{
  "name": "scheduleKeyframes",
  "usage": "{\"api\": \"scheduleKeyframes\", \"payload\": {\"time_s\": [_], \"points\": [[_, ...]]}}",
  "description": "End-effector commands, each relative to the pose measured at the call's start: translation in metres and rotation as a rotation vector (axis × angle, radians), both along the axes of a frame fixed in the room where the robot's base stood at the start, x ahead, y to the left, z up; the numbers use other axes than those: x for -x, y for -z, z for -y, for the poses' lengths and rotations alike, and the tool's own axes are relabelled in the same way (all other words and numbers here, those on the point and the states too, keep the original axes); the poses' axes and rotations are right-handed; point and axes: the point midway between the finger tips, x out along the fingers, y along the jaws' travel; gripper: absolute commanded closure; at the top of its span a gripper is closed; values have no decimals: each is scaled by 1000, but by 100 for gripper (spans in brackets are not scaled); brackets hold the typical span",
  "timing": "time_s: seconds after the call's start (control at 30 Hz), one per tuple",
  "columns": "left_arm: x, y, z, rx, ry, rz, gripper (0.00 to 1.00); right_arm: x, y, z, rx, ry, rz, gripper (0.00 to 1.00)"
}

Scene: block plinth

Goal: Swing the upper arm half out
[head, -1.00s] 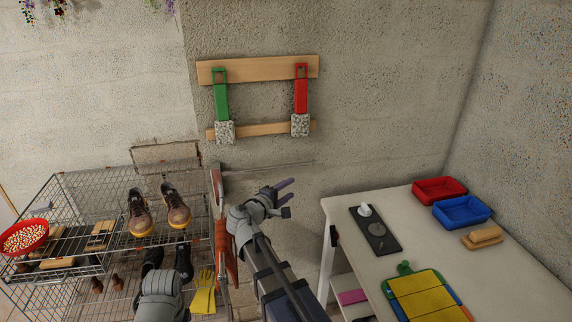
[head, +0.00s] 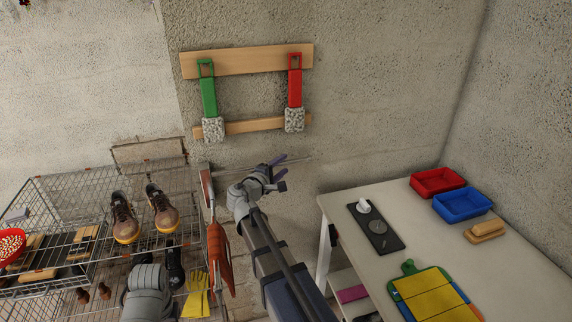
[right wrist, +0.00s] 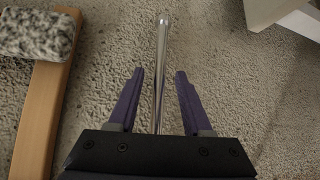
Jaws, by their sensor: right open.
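A thin chrome arm (right wrist: 162,60) shows in the right wrist view. It runs lengthwise between the two purple fingers of my right gripper (right wrist: 156,75), with a gap on each side. In the head view my right gripper (head: 280,172) is open, beside the wall and close to the thin rod (head: 304,160). Part of the rod is hidden behind the hand. Its mount is hard to make out.
A wooden rack with green (head: 208,98) and red (head: 295,85) straps hangs above the hand. Rust-red pieces (head: 219,255) hang left of my forearm. A wire shelf with brown shoes (head: 124,217) stands left. A white table (head: 345,225) stands right.

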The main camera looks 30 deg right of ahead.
Motion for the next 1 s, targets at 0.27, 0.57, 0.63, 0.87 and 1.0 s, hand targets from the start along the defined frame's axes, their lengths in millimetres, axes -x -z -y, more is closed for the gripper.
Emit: {"api": "scheduleKeyframes", "payload": {"time_s": [0.27,0.57,0.63,0.87,1.0], "points": [[0,4,0,0,0,0,68,-15,4,24,0,1,0,50],[0,4,0,0,0,0,68,-15,4,26,0,0,0,50],[0,4,0,0,0,0,68,-15,4,26,0,0,0,54],[0,4,0,0,0,0,68,-15,4,26,0,0,0,80],[0,4,0,0,0,0,68,-15,4,26,0,0,0,96]]}}
